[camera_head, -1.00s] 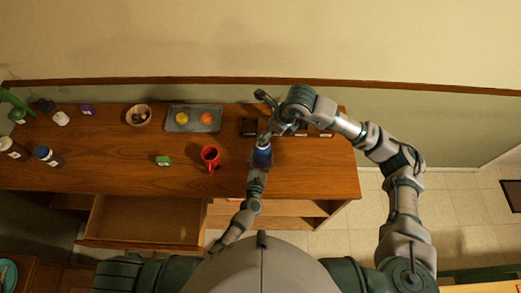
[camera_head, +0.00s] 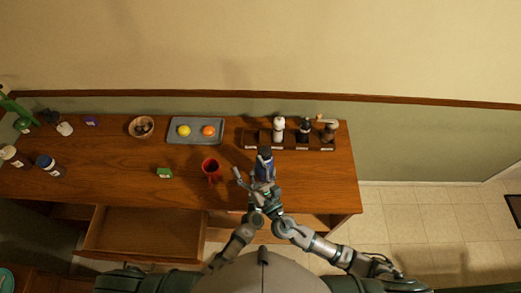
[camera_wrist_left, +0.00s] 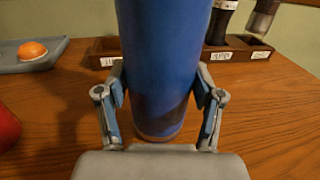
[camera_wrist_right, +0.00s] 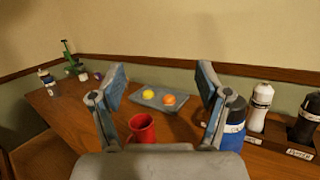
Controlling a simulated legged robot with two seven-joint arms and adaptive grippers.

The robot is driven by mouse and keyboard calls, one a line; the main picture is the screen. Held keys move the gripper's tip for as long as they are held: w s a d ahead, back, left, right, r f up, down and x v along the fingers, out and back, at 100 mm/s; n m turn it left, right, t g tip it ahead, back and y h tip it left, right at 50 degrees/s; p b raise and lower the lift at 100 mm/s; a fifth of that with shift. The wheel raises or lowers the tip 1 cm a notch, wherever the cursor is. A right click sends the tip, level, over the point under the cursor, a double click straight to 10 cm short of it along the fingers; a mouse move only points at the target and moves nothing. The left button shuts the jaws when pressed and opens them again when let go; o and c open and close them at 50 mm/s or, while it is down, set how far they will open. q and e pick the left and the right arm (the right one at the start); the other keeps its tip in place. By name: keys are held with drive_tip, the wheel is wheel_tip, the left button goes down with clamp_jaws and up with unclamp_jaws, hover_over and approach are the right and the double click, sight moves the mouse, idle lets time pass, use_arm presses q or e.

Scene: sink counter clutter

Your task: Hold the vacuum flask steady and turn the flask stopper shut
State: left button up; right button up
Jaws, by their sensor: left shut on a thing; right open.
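The blue vacuum flask (camera_head: 264,170) stands upright at the counter's front; its body fills the middle of the left wrist view (camera_wrist_left: 165,50). My left gripper (camera_wrist_left: 160,90) is shut around its lower body, one finger on each side. The dark flask stopper (camera_wrist_right: 237,104) is on top of the flask in the right wrist view; how tightly it sits cannot be told. My right gripper (camera_head: 251,180) is open and empty, just beside the flask on its near left side. In the right wrist view the flask is partly hidden behind the right finger.
A red mug (camera_head: 211,168) stands close left of the flask. Behind are a grey tray (camera_head: 195,139) with a yellow and an orange fruit, and a labelled wooden rack (camera_head: 260,143) with bottles. A green box (camera_head: 165,173) lies left. An open drawer (camera_head: 145,235) is in front.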

sight(263, 157)
drive_tip(key=s+d+f+m+h, duration=0.1)
drive_tip(key=d+f+m+h, duration=0.2)
drive_tip(key=d+f+h, duration=0.45)
drive_tip(key=x, duration=1.1)
drive_tip(key=shift+a+r, duration=0.35)
drive_tip(key=shift+a, duration=0.05)
drive_tip(key=shift+w+d, duration=0.3)
drive_tip(key=shift+w, duration=0.1)
drive_tip(key=shift+s+a, duration=0.1)
drive_tip(key=shift+a, duration=0.4)
drive_tip(key=c, duration=1.2)
drive_tip(key=shift+a, duration=0.1)
